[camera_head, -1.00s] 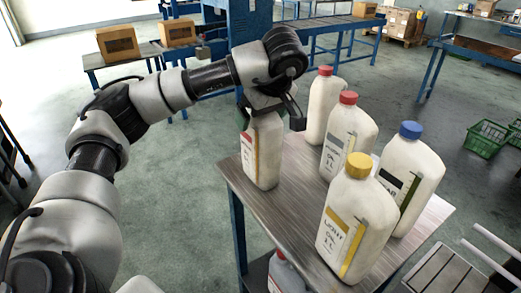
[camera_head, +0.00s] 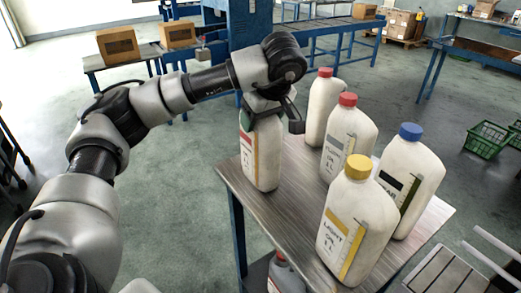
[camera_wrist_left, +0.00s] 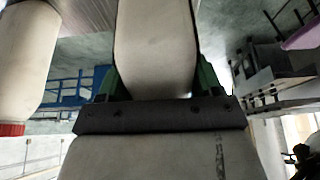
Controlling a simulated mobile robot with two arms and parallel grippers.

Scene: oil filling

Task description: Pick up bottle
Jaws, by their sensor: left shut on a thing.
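My left gripper (camera_head: 268,108) is shut on the upper part of a white bottle (camera_head: 262,158) with a red and yellow label. The bottle is upright at the left corner of the metal table (camera_head: 285,215); its base appears at the table top, and I cannot tell whether it is clear of it. Its cap is hidden by the gripper. In the left wrist view the held bottle (camera_wrist_left: 155,50) is between the two green-sided fingers (camera_wrist_left: 155,85). My right gripper is not in view.
Close by on the table stand two red-capped bottles (camera_head: 318,108) (camera_head: 344,145), a blue-capped bottle (camera_head: 409,185) and a yellow-capped bottle (camera_head: 352,225). Another bottle (camera_head: 285,277) is on a lower level. Green crates (camera_head: 486,139) lie on the floor at right.

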